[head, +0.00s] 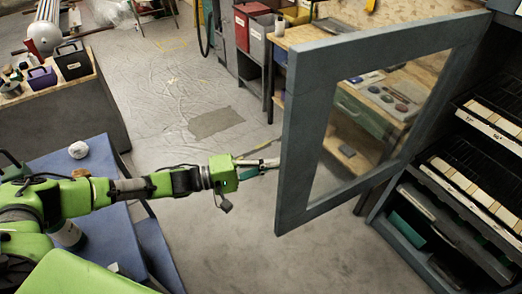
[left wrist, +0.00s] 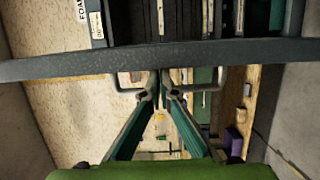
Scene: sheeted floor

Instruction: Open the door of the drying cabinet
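The drying cabinet (head: 446,209) stands at the right of the head view, with its front uncovered and its racks showing. Its grey-framed door (head: 299,135) with a clear window stands swung wide out to the left. My left gripper (head: 272,164) reaches from the left to the door's free edge. In the left wrist view, the door (left wrist: 60,66) crosses as a grey band, with a metal bar handle (left wrist: 126,88) on it. The left gripper's fingers (left wrist: 162,94) are closed together around the middle of this handle. My right gripper is in neither view.
A workbench with a wooden top (head: 310,33) stands behind the door. A bench with boxes (head: 60,100) is at the left. Red and grey bins (head: 252,28) stand at the back. The floor (head: 240,240) left of and below the door is clear.

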